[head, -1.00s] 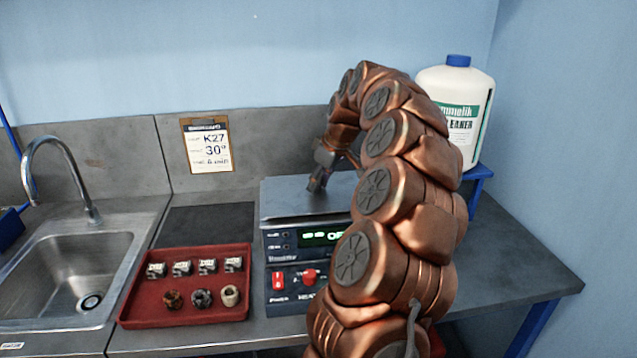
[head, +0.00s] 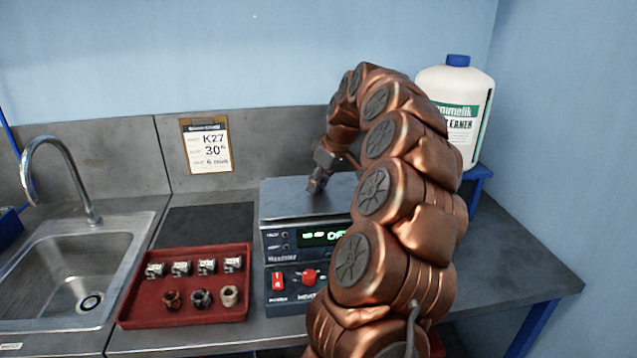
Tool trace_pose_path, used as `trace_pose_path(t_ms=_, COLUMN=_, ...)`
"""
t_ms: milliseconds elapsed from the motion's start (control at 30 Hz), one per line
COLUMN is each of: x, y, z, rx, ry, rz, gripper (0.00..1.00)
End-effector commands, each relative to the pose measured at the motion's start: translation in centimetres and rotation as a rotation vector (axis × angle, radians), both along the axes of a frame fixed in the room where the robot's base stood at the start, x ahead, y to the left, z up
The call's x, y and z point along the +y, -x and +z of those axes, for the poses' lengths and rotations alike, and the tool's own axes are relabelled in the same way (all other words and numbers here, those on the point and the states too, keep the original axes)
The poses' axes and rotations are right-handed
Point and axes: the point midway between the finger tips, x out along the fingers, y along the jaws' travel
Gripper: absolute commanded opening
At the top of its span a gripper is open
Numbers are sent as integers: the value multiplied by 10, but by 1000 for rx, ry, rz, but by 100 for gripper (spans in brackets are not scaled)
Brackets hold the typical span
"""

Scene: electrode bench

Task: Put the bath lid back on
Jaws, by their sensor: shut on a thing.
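The ultrasonic-type bath is a grey box with a control panel (head: 285,283) showing a green display, a red switch and a red knob. Its flat grey metal lid (head: 285,198) lies across the top of the bath. I see no clear gap under its front edge, but cannot tell whether it is fully seated. My gripper (head: 316,188) points down at the middle of the lid and is shut on it. The lid's handle is hidden by the fingers, and my arm covers the bath's right side.
A red tray (head: 185,318) with several small labelled blocks and ring-shaped parts stands left of the bath. A dark mat (head: 205,226) lies behind it. A sink (head: 60,285) is at far left. A white cleaner bottle (head: 452,100) stands on a blue stand behind my arm. A note (head: 207,148) hangs on the backsplash.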

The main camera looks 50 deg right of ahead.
Motion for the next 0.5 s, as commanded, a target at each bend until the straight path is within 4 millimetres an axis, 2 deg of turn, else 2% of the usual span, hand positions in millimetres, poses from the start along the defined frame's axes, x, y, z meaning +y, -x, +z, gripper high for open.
trace_pose_path(t_ms=500, x=0, y=0, z=-5, rx=-1, ry=1, rz=0, gripper=0)
